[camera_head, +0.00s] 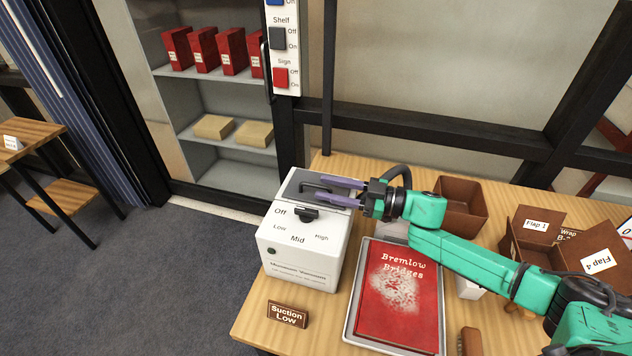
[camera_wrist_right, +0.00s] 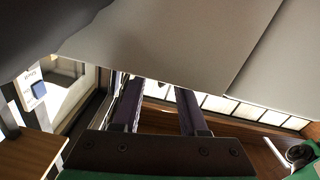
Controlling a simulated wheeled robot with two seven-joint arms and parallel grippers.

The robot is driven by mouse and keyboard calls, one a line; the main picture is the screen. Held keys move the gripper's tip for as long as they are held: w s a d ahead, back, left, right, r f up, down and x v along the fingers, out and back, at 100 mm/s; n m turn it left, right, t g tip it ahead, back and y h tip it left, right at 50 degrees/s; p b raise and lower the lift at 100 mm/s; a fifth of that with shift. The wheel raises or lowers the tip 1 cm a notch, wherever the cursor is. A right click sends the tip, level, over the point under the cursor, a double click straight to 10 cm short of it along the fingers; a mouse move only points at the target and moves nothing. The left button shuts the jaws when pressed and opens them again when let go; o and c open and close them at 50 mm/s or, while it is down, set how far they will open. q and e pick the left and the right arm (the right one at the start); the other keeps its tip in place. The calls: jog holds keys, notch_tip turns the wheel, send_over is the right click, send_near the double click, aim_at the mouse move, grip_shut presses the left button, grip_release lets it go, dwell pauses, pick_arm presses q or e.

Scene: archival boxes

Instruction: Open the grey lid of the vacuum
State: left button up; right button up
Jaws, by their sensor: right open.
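The vacuum (camera_head: 298,262) is a white box at the left front of the table, with a dial marked Off, Low, Mid and High. Its grey lid (camera_head: 293,180) lies on the back part of the top and looks shut. A dark handle (camera_head: 311,187) shows on the lid. My right gripper (camera_head: 323,188) is open, its two purple fingers reaching left over the lid at the handle. I cannot tell whether they touch it. In the right wrist view the fingers (camera_wrist_right: 160,88) are apart, and large grey surfaces hide much beyond them. My left gripper is not in view.
A red book (camera_head: 400,307) lies in a tray right of the vacuum. A "Suction Low" sign (camera_head: 287,315) stands in front. Brown boxes (camera_head: 462,203) are at the right. A dark hose (camera_head: 397,170) curves behind my wrist. A shelf cabinet (camera_head: 225,100) stands behind.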

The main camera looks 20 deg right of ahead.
aim_at(317, 185)
jog(key=x, duration=0.3)
jog(key=shift+s+a+r, duration=0.15)
jog(key=shift+a+r, duration=0.05)
jog(key=shift+r, duration=0.05)
jog(key=shift+a+f, duration=0.15)
jog(key=shift+a, duration=0.1)
jog(key=shift+d, duration=0.1)
grip_shut()
dwell(0.8)
